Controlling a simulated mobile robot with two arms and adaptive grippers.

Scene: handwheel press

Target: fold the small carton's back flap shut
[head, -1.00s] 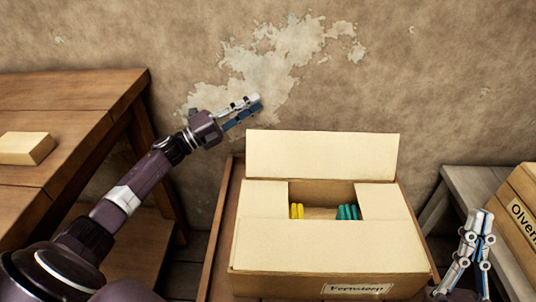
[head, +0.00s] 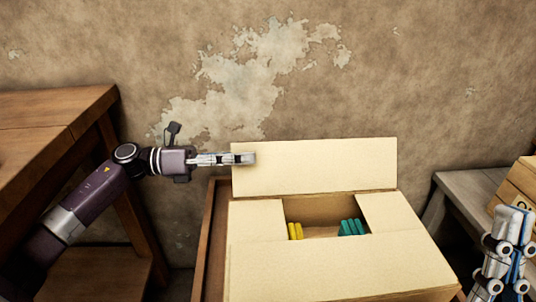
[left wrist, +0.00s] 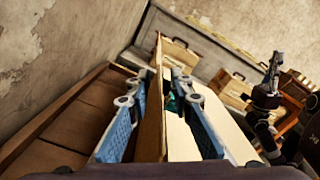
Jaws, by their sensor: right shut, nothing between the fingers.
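The small carton (head: 330,266) stands open-topped on a brown wooden surface. Its back flap (head: 325,165) stands up at the rear. The left side flap (head: 256,218), right side flap (head: 388,212) and front flap (head: 325,250) lie folded inward, leaving a gap at the back. My left gripper (head: 245,158) is at the back flap's left edge. In the left wrist view, its open fingers (left wrist: 160,85) straddle the back flap (left wrist: 153,120), one on each side, with some space visible. My right gripper (head: 515,222) is shut and empty at the lower right, apart from the carton.
Yellow pieces (head: 295,230) and teal pieces (head: 352,227) show inside the carton. A wooden table (head: 60,110) stands on the left. A grey bench (head: 465,190) with a wooden crate (head: 520,185) is on the right. A peeling wall (head: 430,100) rises behind.

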